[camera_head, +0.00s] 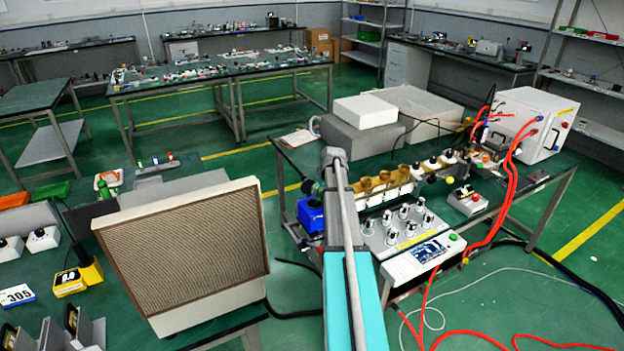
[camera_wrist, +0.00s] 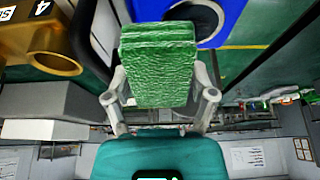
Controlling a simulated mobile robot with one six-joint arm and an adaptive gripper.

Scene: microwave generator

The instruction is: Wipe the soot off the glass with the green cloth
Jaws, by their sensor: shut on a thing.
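In the wrist view, my gripper (camera_wrist: 159,84) is shut on the green cloth (camera_wrist: 158,55), a thick textured pad held between its two fingers. A blue housing (camera_wrist: 235,22) with a dark round face in a pale ring lies just beyond the cloth, which partly overlaps it. I cannot tell whether they touch. A blue box (camera_head: 310,214) stands left of my arm on the bench in the head view. My gripper and the cloth are hidden there. I cannot clearly make out the sooty glass or any soot.
A yellow-brown block (camera_wrist: 42,48) with a round opening is left of the cloth. The bench holds a row of amber fittings (camera_head: 384,184), a knobbed panel (camera_head: 408,232) and a white cabinet (camera_head: 525,125) with red hoses. A large grille panel (camera_head: 185,255) stands left of my arm.

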